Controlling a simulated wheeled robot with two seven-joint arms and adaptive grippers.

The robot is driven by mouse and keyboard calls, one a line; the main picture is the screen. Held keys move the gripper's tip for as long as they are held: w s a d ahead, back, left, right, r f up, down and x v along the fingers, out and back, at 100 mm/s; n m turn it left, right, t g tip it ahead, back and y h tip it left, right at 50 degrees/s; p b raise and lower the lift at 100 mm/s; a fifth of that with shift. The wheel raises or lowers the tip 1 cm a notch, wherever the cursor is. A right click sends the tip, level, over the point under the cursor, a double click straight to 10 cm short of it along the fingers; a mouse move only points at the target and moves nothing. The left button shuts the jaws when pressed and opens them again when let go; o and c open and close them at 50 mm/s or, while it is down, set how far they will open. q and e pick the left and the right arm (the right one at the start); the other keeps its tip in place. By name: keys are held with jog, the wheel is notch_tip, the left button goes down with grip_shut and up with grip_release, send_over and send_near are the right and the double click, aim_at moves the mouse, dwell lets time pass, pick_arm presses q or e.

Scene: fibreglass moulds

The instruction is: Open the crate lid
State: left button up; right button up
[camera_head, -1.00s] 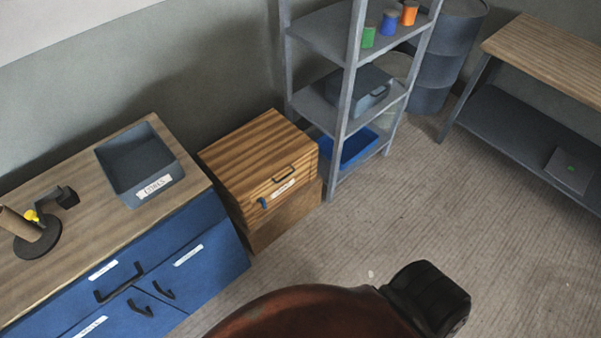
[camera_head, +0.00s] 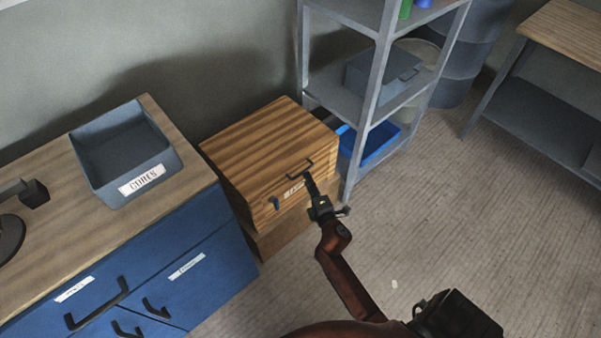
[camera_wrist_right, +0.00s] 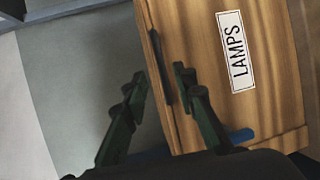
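The wooden crate (camera_head: 250,170) stands between the blue cabinet and the shelf rack, its lid (camera_head: 268,140) closed. A dark handle (camera_head: 296,168) sits at the lid's front edge, above a white label and a blue latch (camera_head: 275,203). My right gripper (camera_head: 309,181) is at the crate's front, close to the handle. In the right wrist view, its fingers (camera_wrist_right: 160,75) are apart, with the dark handle (camera_wrist_right: 155,52) between or just beyond them; contact cannot be told. The label (camera_wrist_right: 235,50) there reads LAMPS. My left gripper is not in view.
A grey bin (camera_head: 128,160) labelled CORES stands on the blue cabinet (camera_head: 180,270) at left. A metal shelf rack (camera_head: 378,75) with a blue tray (camera_head: 372,147) stands close at the crate's right.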

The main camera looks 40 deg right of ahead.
aim_at(303, 172)
jog(key=shift+b+x, duration=0.85)
jog(key=shift+x, duration=2.35)
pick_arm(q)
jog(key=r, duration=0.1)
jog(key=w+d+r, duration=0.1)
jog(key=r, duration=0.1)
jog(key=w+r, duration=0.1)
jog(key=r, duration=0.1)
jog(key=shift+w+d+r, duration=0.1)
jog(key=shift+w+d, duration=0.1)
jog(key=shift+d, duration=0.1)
pick_arm(e)
jog(key=shift+f, duration=0.15)
jog(key=shift+c, duration=0.2)
grip_shut()
